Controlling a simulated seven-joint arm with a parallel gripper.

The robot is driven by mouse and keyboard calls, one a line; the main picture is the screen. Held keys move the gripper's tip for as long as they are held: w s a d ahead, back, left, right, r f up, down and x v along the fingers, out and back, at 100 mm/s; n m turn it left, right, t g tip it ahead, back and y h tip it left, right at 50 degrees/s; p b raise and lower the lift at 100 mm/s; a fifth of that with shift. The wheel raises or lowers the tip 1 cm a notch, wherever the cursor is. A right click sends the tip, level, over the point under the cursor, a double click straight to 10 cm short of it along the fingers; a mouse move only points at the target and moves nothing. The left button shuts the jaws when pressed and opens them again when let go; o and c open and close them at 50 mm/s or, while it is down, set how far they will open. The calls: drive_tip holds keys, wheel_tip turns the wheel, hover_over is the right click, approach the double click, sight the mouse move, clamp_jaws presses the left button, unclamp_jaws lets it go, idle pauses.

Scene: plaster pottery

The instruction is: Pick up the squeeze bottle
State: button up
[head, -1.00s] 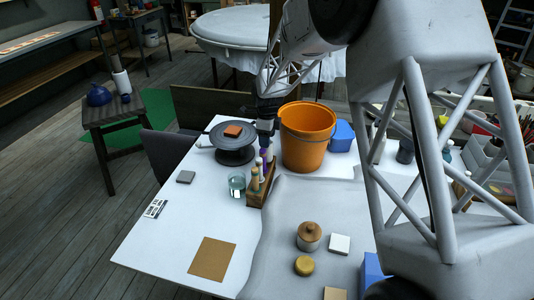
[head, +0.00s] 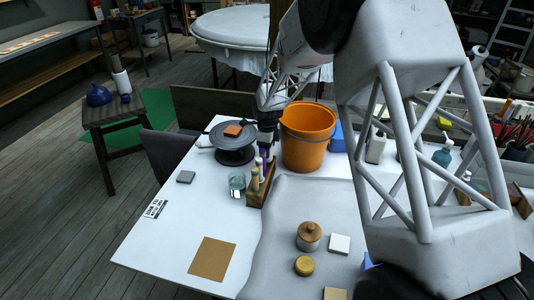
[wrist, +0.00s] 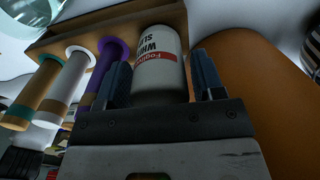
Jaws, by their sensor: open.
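A white bottle (wrist: 158,62) with a red band and "WHITE SLIP" lettering, which looks like the squeeze bottle, shows in the wrist view. It lies between the two fingers of my open gripper (wrist: 163,78), with one finger on each side. I cannot tell whether the fingers touch it. Its near end is hidden by the gripper body. In the head view my gripper (head: 266,142) is above the far end of the tool rack, left of the orange bucket. I cannot make out this bottle there.
The wooden tool rack (head: 254,200) with purple, white and tan handles is close beside the gripper. The orange bucket (head: 305,140) stands close on the right. A turntable (head: 233,150) and a glass jar (head: 237,184) are to the left. The table's front left is mostly clear.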

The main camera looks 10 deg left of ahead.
idle(0.4)
drive_tip(key=c, duration=0.4)
drive_tip(key=shift+r, duration=5)
